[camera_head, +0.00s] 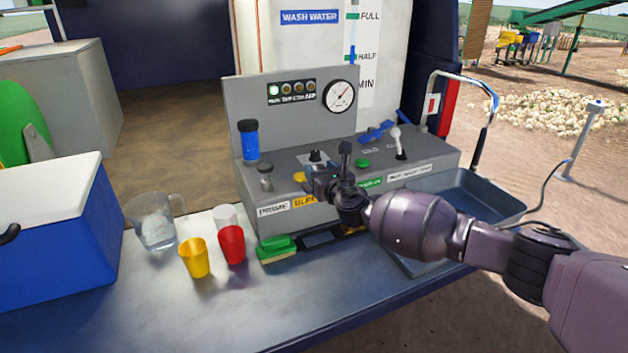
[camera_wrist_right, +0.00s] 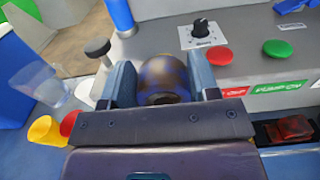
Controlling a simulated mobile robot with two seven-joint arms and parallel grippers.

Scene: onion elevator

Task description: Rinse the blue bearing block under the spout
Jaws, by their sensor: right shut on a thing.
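My right gripper (camera_head: 325,182) reaches in from the right over the front of the grey control console. In the right wrist view, its two fingers (camera_wrist_right: 163,82) are shut on a rounded blue block with brown smears (camera_wrist_right: 163,72), which looks like the bearing block. In the head view the block is hard to make out behind the gripper. The spout (camera_head: 492,108), a bent tube with a blue section, stands at the right above the grey sink basin (camera_head: 495,198). The held block is left of the basin, not under the spout. My left gripper is out of view.
The console (camera_head: 240,100) carries knobs, buttons, a lever (camera_head: 398,142) and a blue bottle (camera_head: 249,140). My forearm spans the basin's front.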

